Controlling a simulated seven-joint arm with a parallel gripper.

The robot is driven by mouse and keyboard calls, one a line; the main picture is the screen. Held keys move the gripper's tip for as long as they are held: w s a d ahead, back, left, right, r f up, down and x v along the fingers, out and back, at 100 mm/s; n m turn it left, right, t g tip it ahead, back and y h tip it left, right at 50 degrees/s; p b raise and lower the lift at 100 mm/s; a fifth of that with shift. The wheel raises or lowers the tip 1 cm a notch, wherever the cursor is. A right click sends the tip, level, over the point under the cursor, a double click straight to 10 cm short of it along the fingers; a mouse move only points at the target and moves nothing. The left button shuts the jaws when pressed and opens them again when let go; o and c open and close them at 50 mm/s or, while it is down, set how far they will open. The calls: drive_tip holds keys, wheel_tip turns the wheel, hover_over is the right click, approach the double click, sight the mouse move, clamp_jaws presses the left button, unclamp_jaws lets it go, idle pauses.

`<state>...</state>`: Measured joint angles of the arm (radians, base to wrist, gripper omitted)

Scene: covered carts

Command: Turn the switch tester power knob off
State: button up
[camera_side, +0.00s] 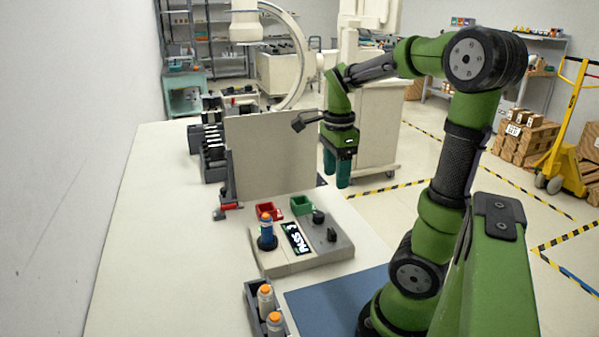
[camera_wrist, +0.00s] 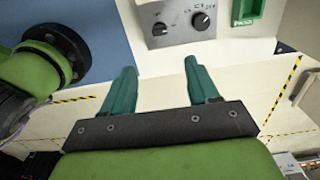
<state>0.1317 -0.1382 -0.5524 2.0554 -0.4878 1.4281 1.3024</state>
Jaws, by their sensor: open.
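The switch tester (camera_side: 296,258) is a low grey box on the white table, with a PASS display (camera_side: 296,238) and two dark knobs on its right part. One knob (camera_side: 318,216) is at the back and the other (camera_side: 331,235) nearer the front. In the wrist view, the smaller knob (camera_wrist: 160,28) is at left and the larger knob (camera_wrist: 203,21) at right, with small markings. I cannot tell which controls power. My gripper (camera_side: 336,184) is open and empty, behind and above the tester. Its green fingers (camera_wrist: 160,65) show below the knobs in the wrist view, apart from them.
An upright beige panel (camera_side: 260,155) stands at the back left. A dark tray (camera_side: 254,304) with orange-topped parts and a blue mat (camera_side: 330,305) lie in front.

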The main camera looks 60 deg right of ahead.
sight(332, 230)
wheel_tip(332, 230, down, 16)
drive_tip(key=shift+f, duration=0.15)
idle(0.3)
drive_tip(key=c, duration=1)
drive_tip(key=shift+c, duration=0.2)
